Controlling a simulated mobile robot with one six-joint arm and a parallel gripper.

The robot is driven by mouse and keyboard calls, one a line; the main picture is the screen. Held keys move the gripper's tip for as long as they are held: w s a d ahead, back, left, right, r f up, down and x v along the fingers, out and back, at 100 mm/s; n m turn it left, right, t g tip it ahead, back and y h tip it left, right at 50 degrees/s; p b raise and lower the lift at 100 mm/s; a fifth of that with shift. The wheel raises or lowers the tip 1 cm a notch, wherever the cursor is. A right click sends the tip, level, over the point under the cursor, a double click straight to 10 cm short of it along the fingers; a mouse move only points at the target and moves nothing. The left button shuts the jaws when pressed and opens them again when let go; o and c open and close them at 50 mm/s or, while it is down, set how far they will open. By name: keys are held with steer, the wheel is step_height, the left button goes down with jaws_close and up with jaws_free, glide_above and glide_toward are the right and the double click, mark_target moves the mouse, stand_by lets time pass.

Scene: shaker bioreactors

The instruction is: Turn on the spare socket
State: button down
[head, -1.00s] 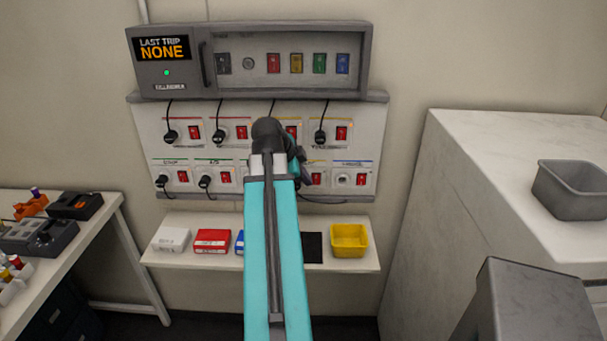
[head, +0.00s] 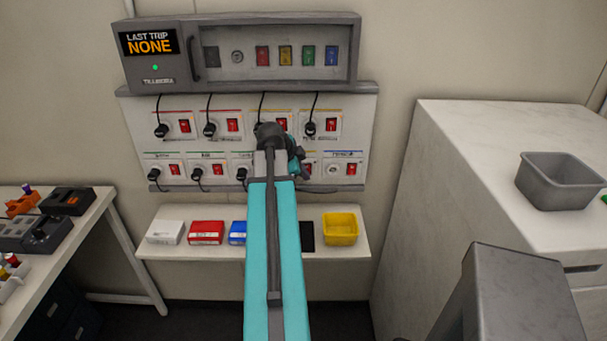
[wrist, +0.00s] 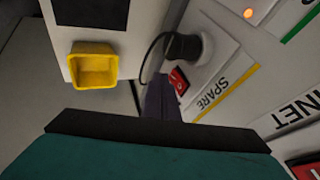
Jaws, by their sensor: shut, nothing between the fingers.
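The spare socket's panel (wrist: 215,92), labelled SPARE with a yellow stripe, shows in the wrist view. Its red switch (wrist: 178,80) is right beside my fingertips, which partly hide it. A black plug (wrist: 186,47) with a cable sits in the socket beyond the switch. My gripper (wrist: 163,90) is shut and empty, its dark fingers pointing at the switch area. I cannot tell whether they touch it.
The trip box (head: 245,55) reads LAST TRIP NONE. Below, a shelf (head: 270,252) holds a yellow bin (head: 341,228) and small boxes.

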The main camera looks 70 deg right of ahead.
steer(key=shift+w+d+f, duration=0.1)
steer(key=shift+w+d, duration=0.1)
steer(key=shift+d, duration=0.4)
steer(key=shift+d+f+h+b, duration=0.1)
steer(key=shift+f+h+b, duration=0.2)
steer(key=shift+b, duration=0.6)
steer(key=shift+w+r+p, duration=0.1)
steer(key=shift+r+p, duration=0.15)
steer(key=shift+p, duration=0.05)
steer(key=shift+r, duration=0.2)
steer(key=shift+r+p, duration=0.3)
steer(key=shift+r, duration=0.35)
steer(key=a+r+b, duration=0.2)
steer(key=a+r, duration=0.6)
steer(key=a, duration=0.1)
steer(key=shift+r+b, duration=0.3)
stand_by(0.3)
steer(key=shift+w+a+f, duration=0.1)
